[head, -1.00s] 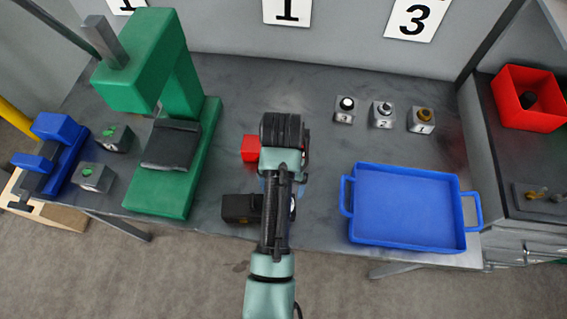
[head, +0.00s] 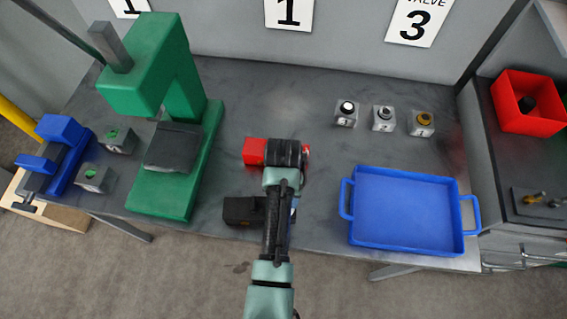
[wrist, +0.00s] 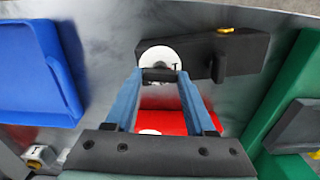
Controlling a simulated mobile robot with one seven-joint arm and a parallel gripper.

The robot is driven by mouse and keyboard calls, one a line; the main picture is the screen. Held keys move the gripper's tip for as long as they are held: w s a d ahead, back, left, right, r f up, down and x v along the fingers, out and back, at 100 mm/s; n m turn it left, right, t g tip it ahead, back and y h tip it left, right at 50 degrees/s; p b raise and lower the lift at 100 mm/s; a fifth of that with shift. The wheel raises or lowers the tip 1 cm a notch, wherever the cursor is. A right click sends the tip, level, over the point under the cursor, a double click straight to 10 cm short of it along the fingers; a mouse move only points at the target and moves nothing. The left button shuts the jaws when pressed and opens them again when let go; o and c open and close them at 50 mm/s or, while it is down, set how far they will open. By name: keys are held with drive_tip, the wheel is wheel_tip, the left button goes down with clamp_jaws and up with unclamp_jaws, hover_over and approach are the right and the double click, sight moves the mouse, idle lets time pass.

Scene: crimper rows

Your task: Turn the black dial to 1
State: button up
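A white round plate (wrist: 158,54) sits at the end of a dark block (wrist: 205,55) in the wrist view. A dark knob-like piece (wrist: 160,75), which looks like the black dial, shows at the plate's near edge, between my fingertips. My gripper (wrist: 162,78) has its two blue fingers apart, on either side of that piece in the picture. I cannot tell whether they touch it. A small mark on the plate is too small to read. In the head view the dark block (head: 240,209) lies beside my arm, which hides the dial.
A red block (head: 254,151) lies close beside my gripper. A green press (head: 160,192) stands to the left. A blue tray (head: 405,207) is to the right. Small numbered knobs (head: 384,118) stand behind the tray, with clear table left of them.

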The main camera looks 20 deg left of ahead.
clamp_jaws()
drive_tip(key=shift+r+n+p, duration=0.1)
drive_tip(key=shift+n+p, duration=0.2)
drive_tip(key=shift+p, duration=0.05)
drive_tip(key=o, duration=0.8)
unclamp_jaws()
drive_tip(key=shift+r+p, duration=0.35)
drive_tip(key=shift+r, duration=6.1)
